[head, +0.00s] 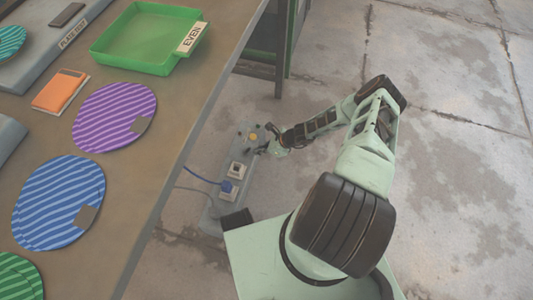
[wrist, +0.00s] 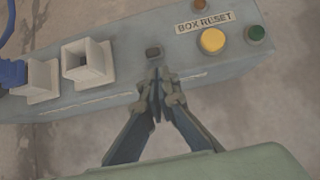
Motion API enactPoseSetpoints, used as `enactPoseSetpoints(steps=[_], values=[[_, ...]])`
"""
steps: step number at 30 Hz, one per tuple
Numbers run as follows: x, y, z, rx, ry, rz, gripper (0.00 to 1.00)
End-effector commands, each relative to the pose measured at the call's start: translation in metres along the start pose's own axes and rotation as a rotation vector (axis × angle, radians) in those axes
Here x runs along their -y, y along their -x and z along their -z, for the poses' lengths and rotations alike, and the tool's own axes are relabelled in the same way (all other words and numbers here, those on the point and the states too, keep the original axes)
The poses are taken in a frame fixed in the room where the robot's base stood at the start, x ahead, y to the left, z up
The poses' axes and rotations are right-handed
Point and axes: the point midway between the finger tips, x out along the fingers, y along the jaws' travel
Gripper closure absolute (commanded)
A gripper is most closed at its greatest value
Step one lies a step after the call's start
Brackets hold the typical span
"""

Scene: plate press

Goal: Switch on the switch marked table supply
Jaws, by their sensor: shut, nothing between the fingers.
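A grey supply box (wrist: 110,108) fills the upper part of the wrist view; in the head view the same box (head: 210,215) stands low beside the table. A small dark switch (wrist: 154,52) sits on its top face. No "table supply" wording is readable; a pale label strip (wrist: 193,77) is partly covered by my fingers. My gripper (wrist: 158,75) is shut and empty, its tips close to the near edge of the top face, just below the dark switch in the picture. Contact cannot be told. In the head view my gripper (head: 268,146) is at the far part of the box.
Right of the switch are a yellow button (wrist: 212,41) under a "BOX RESET" label (wrist: 205,21), a green button (wrist: 256,33) and an orange-brown one (wrist: 200,5). Pale sockets (wrist: 87,61) and a blue plug (wrist: 12,73) stand left. The table edge (head: 190,150) overhangs nearby.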

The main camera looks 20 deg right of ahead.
Motion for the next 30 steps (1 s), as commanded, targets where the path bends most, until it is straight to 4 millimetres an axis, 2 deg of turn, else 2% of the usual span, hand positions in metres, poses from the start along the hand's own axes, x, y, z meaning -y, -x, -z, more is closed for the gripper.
enactPoseSetpoints(steps=[5,30], values=[[0.0,-0.002,-0.009,0.0,0.0,0.0,1.0],[-0.006,-0.004,-0.019,-0.067,0.002,-0.001,1.0]])
